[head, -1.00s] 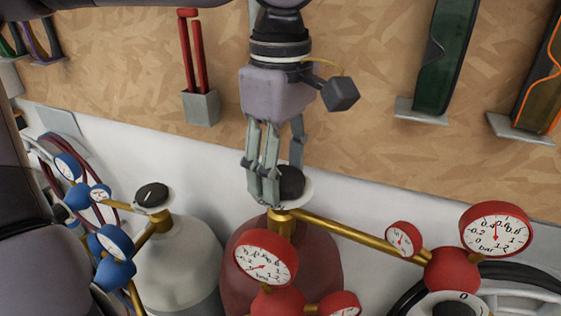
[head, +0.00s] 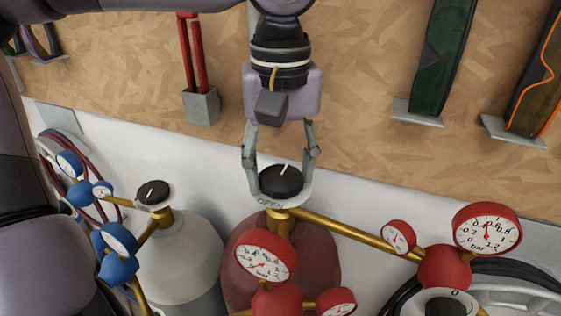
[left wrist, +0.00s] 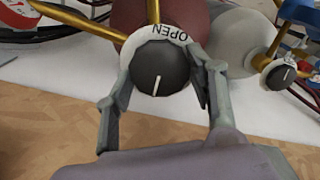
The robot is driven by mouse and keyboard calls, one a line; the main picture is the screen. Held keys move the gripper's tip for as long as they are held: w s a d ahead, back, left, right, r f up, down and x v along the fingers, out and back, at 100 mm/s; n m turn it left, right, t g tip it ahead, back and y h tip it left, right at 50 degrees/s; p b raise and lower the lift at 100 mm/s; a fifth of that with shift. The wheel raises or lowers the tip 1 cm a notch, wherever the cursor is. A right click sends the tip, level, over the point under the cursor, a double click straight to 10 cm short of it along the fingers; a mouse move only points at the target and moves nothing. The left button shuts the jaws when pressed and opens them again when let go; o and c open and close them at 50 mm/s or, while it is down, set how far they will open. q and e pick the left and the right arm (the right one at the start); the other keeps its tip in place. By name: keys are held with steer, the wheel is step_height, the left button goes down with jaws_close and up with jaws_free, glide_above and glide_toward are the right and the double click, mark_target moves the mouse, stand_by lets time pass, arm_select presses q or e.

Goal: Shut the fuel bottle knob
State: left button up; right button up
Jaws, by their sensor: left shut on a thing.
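The red fuel bottle (head: 239,257) stands below the board, with a black round knob (head: 281,182) on top. The knob also shows in the left wrist view (left wrist: 160,66). A white collar (head: 268,203) under the knob reads OPEN on its side toward the head camera. The knob's white line points toward the wall, away from that word. My left gripper (head: 280,189) reaches down from above and is shut on the knob, one finger on each side; the fingers also show in the left wrist view (left wrist: 161,84). My right gripper is not in view.
Brass pipes with red gauges (head: 265,257) (head: 487,229) come off the fuel bottle in front and to the right. A grey bottle (head: 180,255) with its own black knob (head: 153,193) and blue gauges stands at left. Tool holders hang on the board behind.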

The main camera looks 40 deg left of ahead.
mark_target(281, 174)
arm_select(q)
steer(key=shift+f+m, duration=0.1)
steer(key=shift+m, duration=0.3)
steer(key=o, duration=1.1)
steer(key=shift+o, duration=0.2)
step_height(281, 174, up, 12)
stand_by(0.5)
